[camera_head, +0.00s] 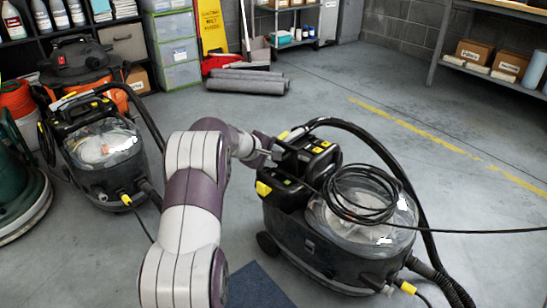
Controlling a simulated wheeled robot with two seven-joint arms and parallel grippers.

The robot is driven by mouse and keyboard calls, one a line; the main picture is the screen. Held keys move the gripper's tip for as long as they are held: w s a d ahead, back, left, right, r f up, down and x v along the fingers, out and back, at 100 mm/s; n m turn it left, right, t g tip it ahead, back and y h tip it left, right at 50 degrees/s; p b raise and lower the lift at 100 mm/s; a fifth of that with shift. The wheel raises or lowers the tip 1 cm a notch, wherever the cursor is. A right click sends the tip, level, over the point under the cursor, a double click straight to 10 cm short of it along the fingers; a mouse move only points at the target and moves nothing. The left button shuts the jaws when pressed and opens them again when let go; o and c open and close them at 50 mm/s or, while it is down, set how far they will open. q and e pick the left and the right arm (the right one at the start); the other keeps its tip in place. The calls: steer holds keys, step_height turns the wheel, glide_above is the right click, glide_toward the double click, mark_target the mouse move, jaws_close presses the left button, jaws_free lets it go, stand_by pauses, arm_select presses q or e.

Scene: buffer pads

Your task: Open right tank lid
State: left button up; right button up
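The right machine (335,245) is a black carpet-cleaner type unit with yellow parts, standing on the floor at lower right. Its clear domed tank lid (400,222) sits on top, with a coiled black cable (360,195) lying over it. The lid looks closed. My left arm rises from the bottom, left of centre, and bends right. My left gripper (277,152) is at the machine's upper left, by its black handle and control block (312,150). Its dark fingers blend into the black parts, so its opening and any contact are unclear. My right gripper is out of view.
A similar machine (98,150) stands at left, near an orange-black vacuum (85,65) and a green machine (20,190). A black hose (415,180) arches behind the right machine. A blue mat (255,288) lies below. The floor behind is mostly clear.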

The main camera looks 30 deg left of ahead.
arm_select(q)
steer(key=p+v, duration=0.5)
steer(key=v, duration=0.7)
steer(key=shift+s, duration=0.35)
steer(key=shift+r, duration=0.1)
steer(key=shift+c, duration=0.3)
